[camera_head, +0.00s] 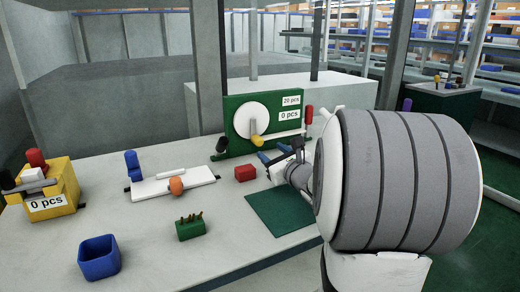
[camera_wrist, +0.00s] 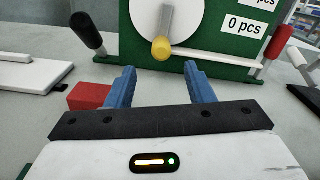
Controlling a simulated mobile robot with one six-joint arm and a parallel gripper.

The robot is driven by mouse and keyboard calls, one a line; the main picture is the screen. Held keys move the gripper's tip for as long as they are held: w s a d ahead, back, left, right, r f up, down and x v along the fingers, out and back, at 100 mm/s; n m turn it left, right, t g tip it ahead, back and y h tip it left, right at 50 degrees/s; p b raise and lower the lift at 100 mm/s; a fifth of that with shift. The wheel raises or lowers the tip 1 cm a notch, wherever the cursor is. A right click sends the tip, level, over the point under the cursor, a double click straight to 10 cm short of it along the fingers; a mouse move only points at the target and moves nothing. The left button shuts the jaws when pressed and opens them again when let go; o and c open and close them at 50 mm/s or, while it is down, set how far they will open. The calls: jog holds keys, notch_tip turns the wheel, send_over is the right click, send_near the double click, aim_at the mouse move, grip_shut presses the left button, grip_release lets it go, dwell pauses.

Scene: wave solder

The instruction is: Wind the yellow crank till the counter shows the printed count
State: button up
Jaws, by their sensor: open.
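The yellow crank knob (camera_head: 256,140) sits at the end of a grey arm on a white disc (camera_head: 251,118), on the green upright panel (camera_head: 232,104). The crank points down. The knob also shows in the wrist view (camera_wrist: 161,48). A label reading "20 pcs" (camera_head: 291,100) is above the counter (camera_head: 289,114), which reads "0 pcs". My gripper (camera_head: 277,157) has blue fingers and is in front of the panel, below and a little right of the knob. In the wrist view my gripper (camera_wrist: 159,75) is open and empty, with the knob beyond its fingertips, apart from them.
A red block (camera_head: 245,173) lies left of my gripper, near a green mat (camera_head: 282,212). A black-handled lever (camera_head: 222,146) and a red-handled lever (camera_head: 308,116) flank the panel. A yellow box with another "0 pcs" display (camera_head: 62,207) and a blue bin (camera_head: 98,258) stand left.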

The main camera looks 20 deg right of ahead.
aim_at(260, 142)
jog(key=w+b, duration=0.1)
jog(key=w, duration=0.6)
jog(key=shift+c, duration=0.2)
jog(key=c, duration=1)
